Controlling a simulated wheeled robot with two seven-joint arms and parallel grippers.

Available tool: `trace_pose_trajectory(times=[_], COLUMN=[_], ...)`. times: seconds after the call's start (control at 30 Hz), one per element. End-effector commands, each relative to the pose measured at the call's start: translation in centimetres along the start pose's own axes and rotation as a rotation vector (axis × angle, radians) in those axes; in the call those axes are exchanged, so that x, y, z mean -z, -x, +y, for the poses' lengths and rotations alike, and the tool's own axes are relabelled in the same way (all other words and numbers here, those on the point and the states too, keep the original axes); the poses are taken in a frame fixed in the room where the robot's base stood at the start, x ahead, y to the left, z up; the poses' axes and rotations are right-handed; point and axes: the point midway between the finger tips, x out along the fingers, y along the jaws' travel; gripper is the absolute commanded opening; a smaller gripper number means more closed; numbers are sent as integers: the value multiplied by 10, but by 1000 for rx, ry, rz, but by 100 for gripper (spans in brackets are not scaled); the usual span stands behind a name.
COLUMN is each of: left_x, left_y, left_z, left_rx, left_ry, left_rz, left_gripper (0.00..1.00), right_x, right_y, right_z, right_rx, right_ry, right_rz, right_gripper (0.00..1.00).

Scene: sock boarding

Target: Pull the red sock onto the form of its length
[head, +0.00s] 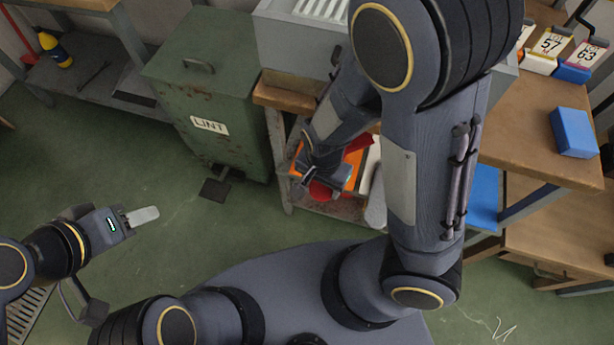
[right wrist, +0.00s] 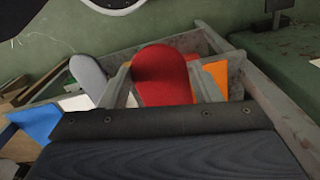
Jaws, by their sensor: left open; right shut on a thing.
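The red sock (right wrist: 163,75) is between the two fingers of my right gripper (right wrist: 162,88) in the right wrist view, its rounded end smooth and pointing away. Red also shows beside this gripper (head: 312,182) in the head view, low by the bench; the arm hides part of it. I cannot tell whether a form is inside the sock. A grey rounded form (right wrist: 88,76) stands to the left of the sock in the right wrist view. My left gripper (head: 143,215) is open and empty over the floor at the left.
An orange piece (right wrist: 214,74) is right of the sock, inside a grey wooden frame (right wrist: 290,115). A green lint bin (head: 205,90) stands left of the bench. A blue block (head: 573,132) and numbered holders (head: 548,50) are on the right table. The floor at left is clear.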

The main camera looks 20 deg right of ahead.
Motion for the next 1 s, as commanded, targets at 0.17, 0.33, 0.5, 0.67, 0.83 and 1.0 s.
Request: trace_pose_trajectory(times=[0.17,0.33,0.5,0.67,0.83,1.0], left_x=[9,13,15,15,15,11], left_y=[18,26,30,29,29,21], left_z=[8,12,14,14,13,10], left_rx=[0,0,0,0,0,0], left_ry=[0,0,0,0,0,0], left_rz=[0,0,0,0,0,0], left_gripper=[44,44,44,44,44,44], right_x=[-6,-7,-8,-8,-8,-6], right_y=[22,32,35,34,34,25], right_z=[45,71,82,84,84,71], right_rx=[-2,-3,-3,-3,-3,-1], right_ry=[-3,-3,-2,-1,-1,1], right_rz=[-4,-2,-2,-1,-1,2], right_gripper=[44,44,44,44,44,44])
